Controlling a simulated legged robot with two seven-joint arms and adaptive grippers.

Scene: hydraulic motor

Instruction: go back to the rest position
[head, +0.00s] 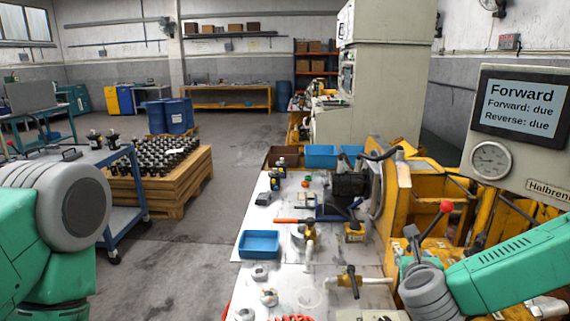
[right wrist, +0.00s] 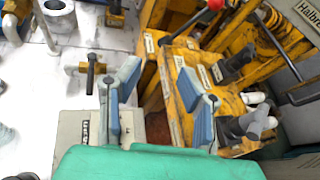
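My right arm comes in from the right in the head view, with its gripper (head: 411,237) above the yellow machine's front control block. In the right wrist view my right gripper (right wrist: 156,76) is open, its two blue-padded fingers wide apart with nothing between them. The yellow valve block (right wrist: 178,65) with small labels lies beyond the fingers; I cannot tell whether they touch it. A red-knobbed lever (head: 446,206) stands close behind the gripper, and its knob (right wrist: 215,4) shows in the right wrist view. My left arm's grey joint and green links fill the left edge; its gripper is out of view.
A white workbench (head: 278,226) holds a blue tray (head: 259,245), tools and fittings. The display (head: 521,107) reads "Forward: due, Reverse: due" above a gauge (head: 491,160).

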